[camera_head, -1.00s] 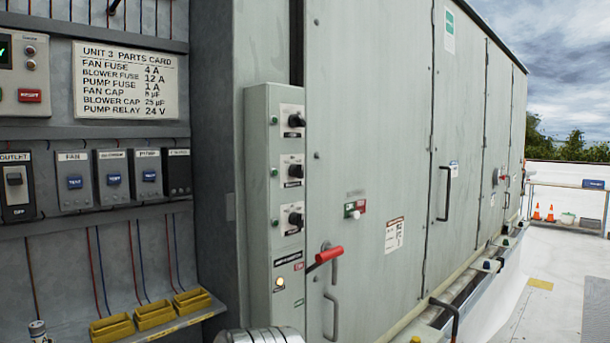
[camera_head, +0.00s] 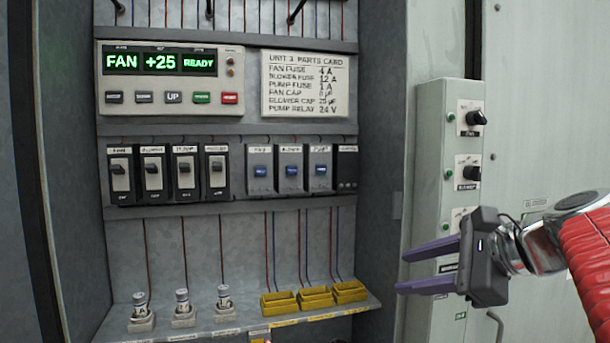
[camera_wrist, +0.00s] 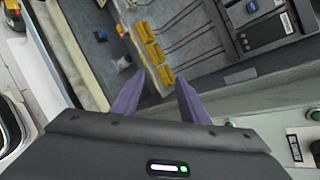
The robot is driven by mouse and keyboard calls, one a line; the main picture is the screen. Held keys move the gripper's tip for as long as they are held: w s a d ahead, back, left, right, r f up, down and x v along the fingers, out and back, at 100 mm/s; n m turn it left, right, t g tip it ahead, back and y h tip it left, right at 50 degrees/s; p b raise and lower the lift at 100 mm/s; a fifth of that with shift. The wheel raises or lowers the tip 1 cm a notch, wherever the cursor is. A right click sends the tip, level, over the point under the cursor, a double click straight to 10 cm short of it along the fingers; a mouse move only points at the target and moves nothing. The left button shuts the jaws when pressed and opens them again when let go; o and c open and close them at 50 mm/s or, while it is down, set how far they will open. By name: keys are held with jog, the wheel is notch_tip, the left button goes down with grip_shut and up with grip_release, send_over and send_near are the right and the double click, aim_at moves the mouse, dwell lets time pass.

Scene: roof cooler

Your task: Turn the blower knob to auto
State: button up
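The knob box (camera_head: 440,160) is a narrow grey-green panel at right in the head view. Its top knob (camera_head: 476,117) is black. The middle black knob (camera_head: 471,173) sits above a small label that seems to read BLOWER; its pointer setting is too small to tell. A lower plate with a green lamp (camera_head: 447,224) is partly hidden by my gripper (camera_head: 400,272). My gripper has purple fingers, spread apart and empty, pointing left in front of the box's lower part, below the middle knob. In the wrist view my gripper (camera_wrist: 161,78) is also open.
A display (camera_head: 160,63) reads FAN +25 READY. Breaker switches (camera_head: 168,175) and grey blue-buttoned modules (camera_head: 290,170) sit below it. Yellow trays (camera_head: 315,297) and fuse-like parts (camera_head: 183,307) stand on the lower shelf. A parts card (camera_head: 305,83) hangs at upper middle.

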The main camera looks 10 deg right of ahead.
aim_at(480, 176)
jog(key=s+d+r+m+t+h, duration=0.2)
jog(key=s+d+r+m+t, duration=0.1)
jog(key=s+d+r+m, duration=0.2)
jog(key=s+d+r+m+t+h, duration=0.2)
jog(key=s+d+r+m, duration=0.4)
jog(key=d+r, duration=0.4)
jog(key=shift+d+m+t, duration=0.7)
jog(key=shift+m+t, duration=0.1)
jog(key=shift+m, duration=0.1)
jog(key=shift+w+f, duration=0.1)
jog(key=shift+w+a, duration=0.15)
jog(key=shift+w, duration=3.25)
jog(key=shift+w+a, duration=0.1)
jog(key=shift+w, duration=3.3)
jog(key=shift+c, duration=0.5)
grip_shut()
